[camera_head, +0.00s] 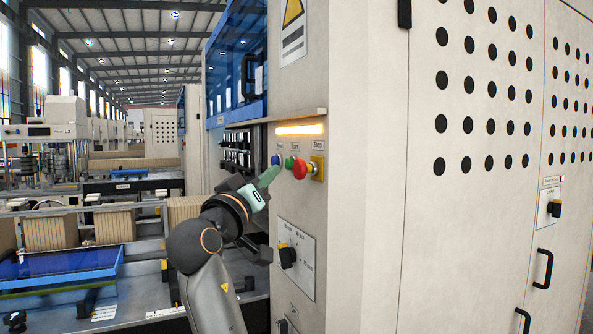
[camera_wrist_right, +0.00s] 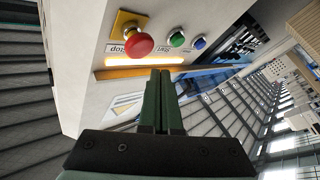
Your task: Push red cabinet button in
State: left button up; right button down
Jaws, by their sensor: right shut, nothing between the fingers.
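The red button (camera_head: 299,169) is a mushroom head on a yellow plate (camera_head: 317,168) on the beige cabinet's (camera_head: 350,120) panel, under a "Stop" label. In the right wrist view the red button (camera_wrist_right: 139,44) stands out from its yellow plate at the upper left. My right gripper (camera_head: 271,174) is shut and empty, left of the red button, with its tips close to the green button. In the right wrist view its fingers (camera_wrist_right: 160,75) are together and point at the panel, below and right of the red button, apart from it. My left gripper is not in view.
A green button (camera_head: 289,163) and a blue button (camera_head: 276,160) sit left of the red one. A lit amber strip (camera_head: 300,129) is above under a small ledge (camera_head: 272,118). A rotary switch (camera_head: 288,257) is below. Cardboard stacks (camera_head: 50,228) stand at left.

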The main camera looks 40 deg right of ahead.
aim_at(293, 167)
jog(key=shift+s+d, duration=0.25)
jog(key=shift+d, duration=0.65)
dwell(1.4)
jog(key=shift+s+d, duration=0.1)
jog(key=shift+d, duration=0.3)
jog(key=shift+s+d, duration=0.1)
jog(key=shift+d, duration=0.5)
dwell(0.5)
jog(key=shift+a, duration=0.2)
jog(key=shift+w+a, duration=0.25)
jog(key=shift+a, duration=0.65)
jog(key=a, duration=0.2)
jog(key=w+a, duration=0.1)
jog(key=a, duration=0.2)
jog(key=shift+w, duration=0.1)
